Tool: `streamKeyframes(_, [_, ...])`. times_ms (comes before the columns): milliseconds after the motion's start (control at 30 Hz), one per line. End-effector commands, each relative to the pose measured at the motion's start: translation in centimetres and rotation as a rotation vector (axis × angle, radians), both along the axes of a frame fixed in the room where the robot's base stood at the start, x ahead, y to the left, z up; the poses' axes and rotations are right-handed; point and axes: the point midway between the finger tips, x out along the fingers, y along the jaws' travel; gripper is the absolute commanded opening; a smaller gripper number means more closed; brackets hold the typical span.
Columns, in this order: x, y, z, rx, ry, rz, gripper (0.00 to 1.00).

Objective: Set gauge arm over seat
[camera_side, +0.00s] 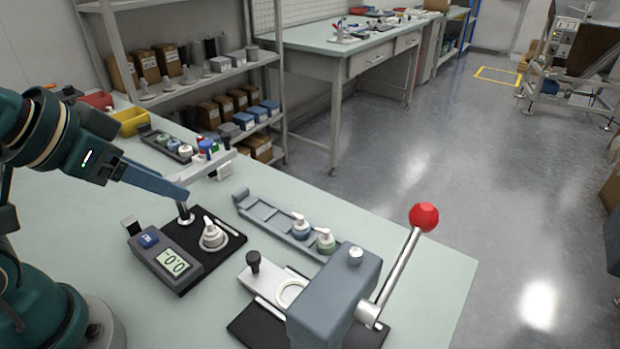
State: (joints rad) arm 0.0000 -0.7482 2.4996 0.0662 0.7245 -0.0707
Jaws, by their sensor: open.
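The gauge stands on a black base plate (189,262), with a grey readout box showing 0.0 (173,262) and a blue button (148,238). A short metal post (184,212) rises at the back of the plate. A slim light bar (224,222), perhaps the gauge arm, lies beside the seat, not clearly over it. A pale grey nozzled cap (212,236) sits on the round seat and hides most of it. My gripper (181,194) is open, with its fingers at the top of the post. Whether they touch it cannot be told.
A grey press (334,296) with a red-ball lever (424,217) stands at the front right. A long grey tray (262,212) holds two caps behind the gauge. Another tray of coloured caps (168,143) and a yellow bin (131,121) lie farther back. The table's right corner is clear.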

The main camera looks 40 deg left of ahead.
Motion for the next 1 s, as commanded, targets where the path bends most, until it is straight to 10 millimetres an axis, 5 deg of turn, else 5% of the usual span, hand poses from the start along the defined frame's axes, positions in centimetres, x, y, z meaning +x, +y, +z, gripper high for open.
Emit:
streamKeyframes(300, [9.4, 4.4, 4.5, 0.169, -0.44, 0.018, 0.57])
streamKeyframes(500, [13.1, 5.7, 4.1, 0.168, -0.581, -0.082, 0.57])
streamKeyframes(833, [13.0, 9.0, -1.9, -0.003, -0.542, -0.115, 0.57])
streamKeyframes(1000, [12.7, 10.8, -3.2, -0.014, -0.509, -0.05, 0.57])
